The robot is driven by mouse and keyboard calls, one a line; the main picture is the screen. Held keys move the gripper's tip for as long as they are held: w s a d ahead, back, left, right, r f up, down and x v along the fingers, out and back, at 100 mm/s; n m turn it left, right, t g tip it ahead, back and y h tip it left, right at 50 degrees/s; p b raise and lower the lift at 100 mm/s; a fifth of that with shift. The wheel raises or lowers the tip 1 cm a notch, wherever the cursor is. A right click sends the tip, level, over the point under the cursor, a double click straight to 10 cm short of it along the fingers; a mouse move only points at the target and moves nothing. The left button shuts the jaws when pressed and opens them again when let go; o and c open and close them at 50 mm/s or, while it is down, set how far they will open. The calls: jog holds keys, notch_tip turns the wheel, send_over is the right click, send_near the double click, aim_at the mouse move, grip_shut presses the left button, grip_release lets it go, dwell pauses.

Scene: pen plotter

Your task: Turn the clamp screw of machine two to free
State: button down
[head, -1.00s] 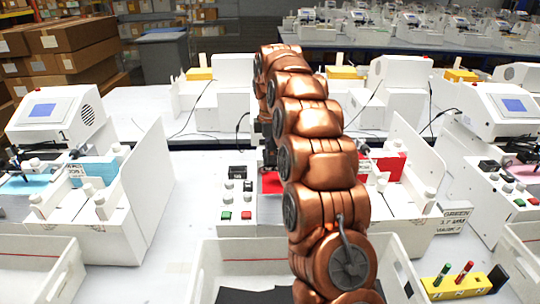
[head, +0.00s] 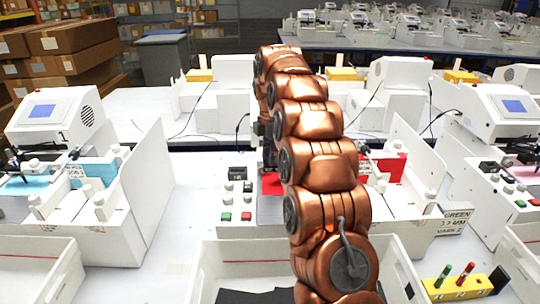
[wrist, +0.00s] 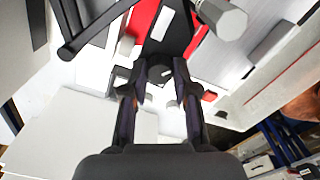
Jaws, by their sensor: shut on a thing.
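Machine two is the middle white plotter, with a red sheet (head: 272,184) and a red block (head: 388,168). My copper arm covers much of it in the head view. The screw sits at the end of a dark part of the machine, beside the red areas. How far the screw is turned cannot be told. In the head view only a dark bit near my wrist shows; the fingertips are hidden.
Machine one (head: 85,190) stands at the left, another machine (head: 500,130) at the right. A white bin (head: 225,255) with dark sheets lies in front. A yellow pen holder (head: 455,287) is at the lower right.

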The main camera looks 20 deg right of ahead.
jog(key=shift+r, duration=0.1)
jog(key=c, duration=0.9)
grip_release()
